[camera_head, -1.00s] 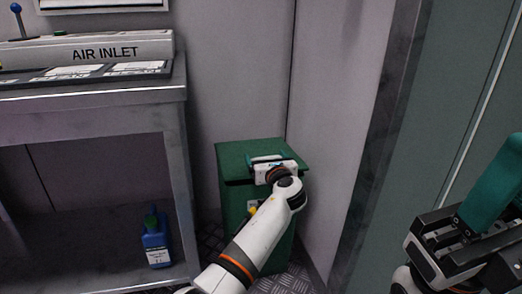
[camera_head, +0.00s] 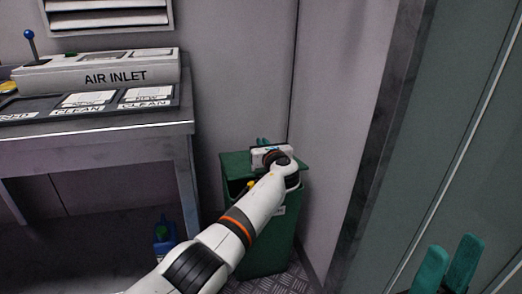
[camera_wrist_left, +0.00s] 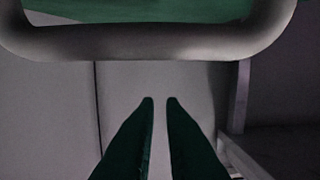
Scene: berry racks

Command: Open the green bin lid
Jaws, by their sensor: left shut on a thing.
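The green bin (camera_head: 262,235) stands in the corner by the wall. Its green lid (camera_head: 232,162) lies across the top, with a dark gap under the front edge at the left. My left gripper (camera_head: 263,142) is over the lid, its teal fingers toward the back wall. In the left wrist view, its fingertips (camera_wrist_left: 160,98) are close together, with a grey rounded bar (camera_wrist_left: 150,42) and a green surface beyond. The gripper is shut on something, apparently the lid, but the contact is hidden. My right gripper (camera_head: 452,246) is at the lower right, fingers apart and empty.
A metal bench (camera_head: 120,140) with an AIR INLET panel (camera_head: 115,77) stands left of the bin. A blue bottle (camera_head: 163,236) is low beneath it, partly hidden by my arm. Walls close in behind and right of the bin. Patterned metal floor (camera_head: 280,283) shows in front.

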